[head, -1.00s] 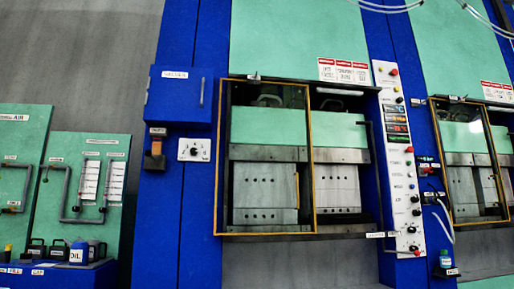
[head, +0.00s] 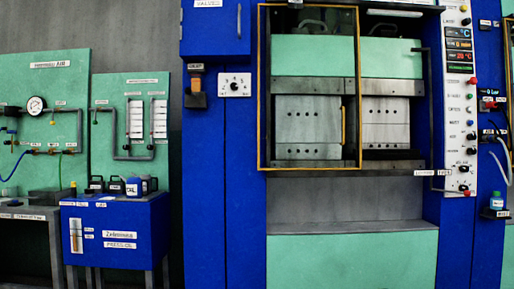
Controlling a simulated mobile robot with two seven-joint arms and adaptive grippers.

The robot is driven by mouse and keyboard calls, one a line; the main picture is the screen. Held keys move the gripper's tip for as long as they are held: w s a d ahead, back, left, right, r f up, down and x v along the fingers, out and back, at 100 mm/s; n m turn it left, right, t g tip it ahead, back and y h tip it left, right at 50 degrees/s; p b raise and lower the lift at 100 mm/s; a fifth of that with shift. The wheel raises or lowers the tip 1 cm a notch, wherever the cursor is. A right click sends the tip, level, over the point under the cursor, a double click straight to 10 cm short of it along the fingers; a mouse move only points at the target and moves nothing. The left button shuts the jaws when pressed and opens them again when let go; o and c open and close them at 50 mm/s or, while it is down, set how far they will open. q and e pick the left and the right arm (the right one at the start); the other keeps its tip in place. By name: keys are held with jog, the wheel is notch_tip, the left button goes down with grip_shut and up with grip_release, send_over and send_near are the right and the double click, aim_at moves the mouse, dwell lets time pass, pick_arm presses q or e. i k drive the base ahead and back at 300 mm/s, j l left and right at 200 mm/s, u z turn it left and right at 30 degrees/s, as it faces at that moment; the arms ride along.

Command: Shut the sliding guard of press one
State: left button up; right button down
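A press (head: 356,240) with a blue and green body stands right of centre in the head view. Its sliding guard (head: 262,95) is a yellow-framed clear panel with a yellow upright handle (head: 343,126) near its right edge. The guard covers the left part of the press opening. The right part is uncovered, and the steel platen (head: 386,124) there shows plainly. I cannot read a number on this press. Neither of my grippers is in view.
A control panel (head: 459,150) with displays and buttons is right of the opening. Part of another press unit (head: 491,60) shows at the right edge. A blue cabinet (head: 115,235) with containers on top and green gauge boards (head: 45,105) stand at left.

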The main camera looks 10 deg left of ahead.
aim_at(259, 5)
jog(key=i+j+z, duration=0.1)
jog(key=i+j, duration=0.25)
jog(key=i, duration=0.2)
jog(key=i+j, duration=0.4)
jog(key=i, duration=0.15)
jog(key=z, duration=0.05)
